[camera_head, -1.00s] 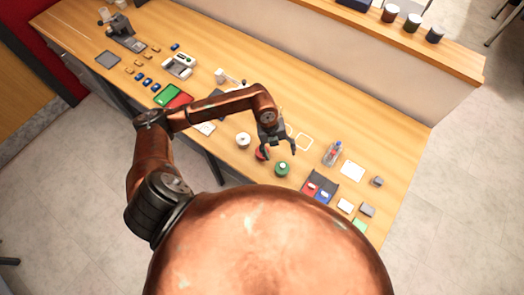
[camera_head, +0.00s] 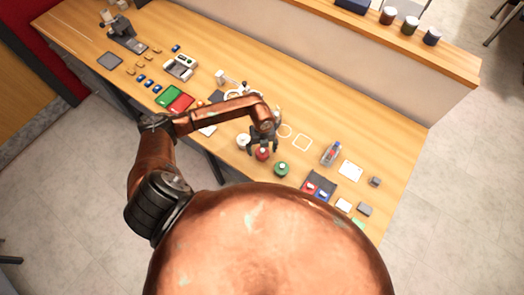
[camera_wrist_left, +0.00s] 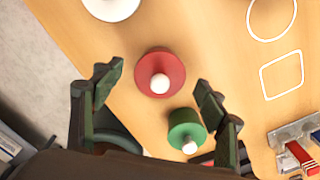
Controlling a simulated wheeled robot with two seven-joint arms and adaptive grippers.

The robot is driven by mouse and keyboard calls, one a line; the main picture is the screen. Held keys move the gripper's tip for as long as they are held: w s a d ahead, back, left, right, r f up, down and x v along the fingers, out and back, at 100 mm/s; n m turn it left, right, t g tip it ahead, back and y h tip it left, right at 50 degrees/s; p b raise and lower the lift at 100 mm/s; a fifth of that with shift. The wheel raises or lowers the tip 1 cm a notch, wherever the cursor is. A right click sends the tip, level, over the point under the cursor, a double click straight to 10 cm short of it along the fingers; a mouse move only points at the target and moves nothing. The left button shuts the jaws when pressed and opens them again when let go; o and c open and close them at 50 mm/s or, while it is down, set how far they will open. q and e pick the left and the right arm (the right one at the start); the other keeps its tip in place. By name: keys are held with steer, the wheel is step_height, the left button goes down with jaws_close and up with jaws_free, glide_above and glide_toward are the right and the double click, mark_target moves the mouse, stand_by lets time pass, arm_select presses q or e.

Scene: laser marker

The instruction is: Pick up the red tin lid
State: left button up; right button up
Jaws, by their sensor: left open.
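The red tin lid (camera_head: 263,154) is a round red disc with a white knob, on the wooden table near its front edge. In the left wrist view the red lid (camera_wrist_left: 160,73) lies ahead of and between the fingertips, with no finger seen touching it. My left gripper (camera_head: 262,146) is open and points down close over the lid; its two spread fingers also show in the left wrist view (camera_wrist_left: 158,82). My right gripper is not in view.
A green lid (camera_head: 281,169) with a white knob stands right of the red one, near a finger in the left wrist view. A white lid (camera_head: 243,141) stands to the left.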

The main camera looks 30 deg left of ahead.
arm_select(q)
steer(key=shift+c, duration=0.2)
steer(key=c, duration=0.9)
